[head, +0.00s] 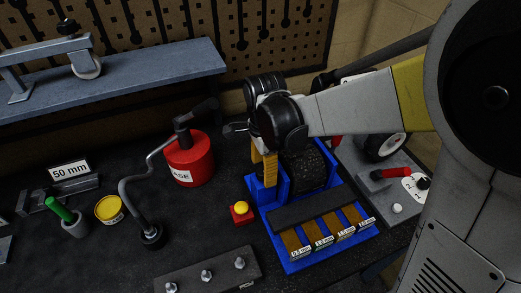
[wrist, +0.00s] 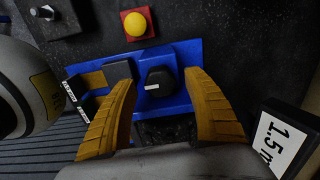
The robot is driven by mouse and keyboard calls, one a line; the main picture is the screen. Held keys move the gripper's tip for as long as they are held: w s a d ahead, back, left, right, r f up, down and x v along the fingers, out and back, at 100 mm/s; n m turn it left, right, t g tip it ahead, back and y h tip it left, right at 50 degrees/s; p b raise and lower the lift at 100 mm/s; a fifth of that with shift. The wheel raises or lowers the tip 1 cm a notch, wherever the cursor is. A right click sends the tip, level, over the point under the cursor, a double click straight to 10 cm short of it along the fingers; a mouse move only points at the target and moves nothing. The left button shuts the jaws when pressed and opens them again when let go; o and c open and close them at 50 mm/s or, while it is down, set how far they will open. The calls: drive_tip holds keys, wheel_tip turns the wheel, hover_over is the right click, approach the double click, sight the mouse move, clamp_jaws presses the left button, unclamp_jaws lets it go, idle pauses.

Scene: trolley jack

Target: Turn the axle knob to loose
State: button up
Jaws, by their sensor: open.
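The axle knob (wrist: 160,84) is black with a short white mark and sits on the blue fixture (wrist: 188,52). In the wrist view my gripper (wrist: 158,79) is open, with one ribbed yellow finger on each side of the knob. Both fingers look apart from it; how deep they reach is hard to tell. In the head view my gripper (head: 264,168) points down over the left part of the blue fixture (head: 270,230), near a dark roller (head: 307,172). The knob is hidden there by the gripper.
A red box with a yellow button (head: 241,209) stands just left of the fixture. Labelled gauge strips (head: 322,232) lie at its front. A red grease can (head: 190,160), a bent crank handle (head: 135,190) and a grey plate with bolts (head: 207,273) are further left.

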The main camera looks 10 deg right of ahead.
drive_tip(key=shift+f, duration=0.3)
drive_tip(key=c, duration=1.2)
drive_tip(key=shift+n, duration=3)
